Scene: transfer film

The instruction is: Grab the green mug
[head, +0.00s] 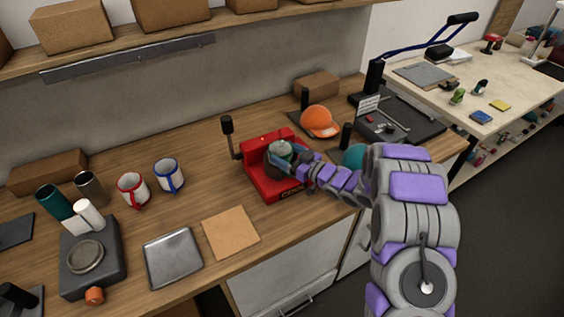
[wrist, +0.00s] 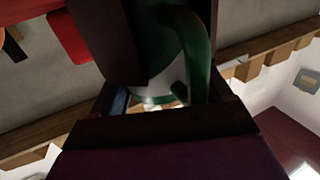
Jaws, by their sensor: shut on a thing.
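The green mug (head: 280,152) is at my gripper (head: 290,160), above or at the top of the red machine on the wooden counter. In the wrist view the mug shows close up, with its green handle (wrist: 192,55) and a whitish part of its body (wrist: 160,85). My gripper (wrist: 155,95) is shut on the mug in that view. Dark gripper parts hide much of the mug. I cannot tell from the head view whether the mug touches the red machine (head: 262,172).
A red-trimmed mug (head: 132,189) and a blue-trimmed mug (head: 169,175) stand on the counter at left. A dark scale (head: 95,262), a metal tray (head: 173,258) and a brown square (head: 231,232) lie nearer. An orange cap (head: 320,121) and a teal round thing (head: 354,156) are at right.

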